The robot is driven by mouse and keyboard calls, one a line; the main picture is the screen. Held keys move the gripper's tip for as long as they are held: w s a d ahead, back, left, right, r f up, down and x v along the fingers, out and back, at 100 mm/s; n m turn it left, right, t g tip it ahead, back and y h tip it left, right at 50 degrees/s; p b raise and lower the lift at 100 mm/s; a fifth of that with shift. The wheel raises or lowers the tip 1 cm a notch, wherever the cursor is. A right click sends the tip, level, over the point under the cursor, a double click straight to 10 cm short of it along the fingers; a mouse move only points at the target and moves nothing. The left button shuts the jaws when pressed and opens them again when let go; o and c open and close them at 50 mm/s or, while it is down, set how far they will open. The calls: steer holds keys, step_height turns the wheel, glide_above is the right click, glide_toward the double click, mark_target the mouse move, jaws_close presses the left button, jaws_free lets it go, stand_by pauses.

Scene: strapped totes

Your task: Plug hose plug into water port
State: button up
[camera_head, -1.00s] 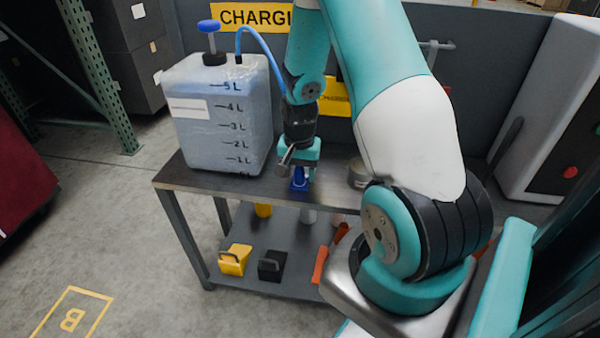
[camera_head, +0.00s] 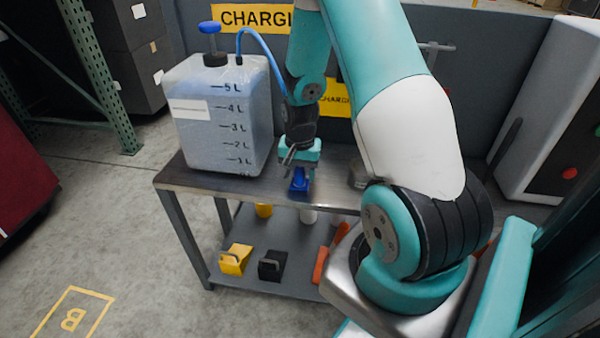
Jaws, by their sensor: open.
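A blue plug-like piece (camera_head: 299,181) stands on the table top just below my gripper (camera_head: 297,163). I take it for the hose plug, but it is small and partly covered by the gripper. My gripper is open and right above or around it; I cannot tell whether the fingers touch it. A blue hose (camera_head: 264,52) rises from the top of the translucent water tank (camera_head: 240,135) and runs down behind my arm, where its end is hidden. I cannot make out a water port.
The tank stands on the left of the metal table (camera_head: 200,181). The lower shelf holds a yellow block (camera_head: 235,261), a black block (camera_head: 271,266) and orange pieces (camera_head: 320,265). A white cabinet (camera_head: 545,110) stands at right.

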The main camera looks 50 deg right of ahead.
steer(key=shift+s+a+f, duration=0.1)
steer(key=shift+s+f, duration=0.5)
steer(key=shift+f, duration=0.25)
steer(key=shift+g, duration=0.3)
jaws_close()
steer(key=shift+r, duration=0.15)
steer(key=shift+w+r+p, duration=0.15)
steer(key=shift+r+p, duration=1.45)
steer(key=shift+w+r+p, duration=0.15)
steer(key=shift+r+p, duration=1.4)
